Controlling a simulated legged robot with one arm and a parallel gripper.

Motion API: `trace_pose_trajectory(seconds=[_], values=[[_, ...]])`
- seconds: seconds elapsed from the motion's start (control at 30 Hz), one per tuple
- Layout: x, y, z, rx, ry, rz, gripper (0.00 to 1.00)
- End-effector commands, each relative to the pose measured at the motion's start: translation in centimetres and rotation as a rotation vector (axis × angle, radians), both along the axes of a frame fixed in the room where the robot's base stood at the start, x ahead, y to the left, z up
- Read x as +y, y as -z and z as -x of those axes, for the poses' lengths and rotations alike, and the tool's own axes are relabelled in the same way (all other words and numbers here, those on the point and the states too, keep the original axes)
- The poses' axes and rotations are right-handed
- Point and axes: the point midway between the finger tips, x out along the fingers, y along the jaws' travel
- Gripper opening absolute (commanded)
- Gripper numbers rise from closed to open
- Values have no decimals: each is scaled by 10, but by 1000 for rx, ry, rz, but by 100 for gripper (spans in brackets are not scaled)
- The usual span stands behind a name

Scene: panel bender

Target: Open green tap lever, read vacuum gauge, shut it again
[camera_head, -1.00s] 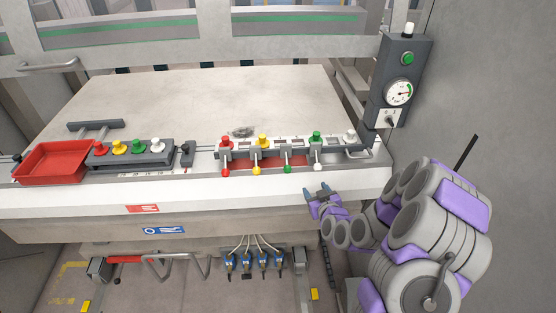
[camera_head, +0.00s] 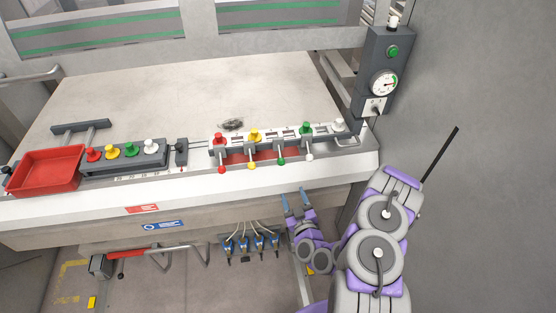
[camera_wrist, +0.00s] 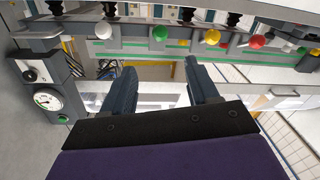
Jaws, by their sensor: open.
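A row of levers with ball ends sits along the bench front. The lever with the green ball (camera_head: 281,161) stands between the yellow and white ones; the green ball also shows near the top of the wrist view (camera_wrist: 159,33). A green knob (camera_head: 306,129) stands behind it on the strip. My gripper (camera_head: 293,194) is open and empty, fingers pointing at the bench front, below and apart from the green and white balls. Its two fingers also show in the wrist view (camera_wrist: 162,76). The round gauge (camera_head: 384,84) is on a grey post at the right; its reading is too small to tell.
Neighbouring balls are red (camera_head: 221,169), yellow (camera_head: 251,166) and white (camera_head: 310,157), close on either side. A red tray (camera_head: 45,171) lies at the left. Blue connectors (camera_head: 252,247) hang below the bench. The bench top (camera_head: 170,95) is mostly clear.

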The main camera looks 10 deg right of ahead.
Motion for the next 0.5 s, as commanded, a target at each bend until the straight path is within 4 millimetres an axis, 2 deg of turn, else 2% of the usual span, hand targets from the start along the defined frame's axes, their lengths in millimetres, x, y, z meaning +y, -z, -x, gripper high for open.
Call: trace_pose_trajectory(seconds=[0.5], values=[[12,2,-49,-5,-6,9,59]])
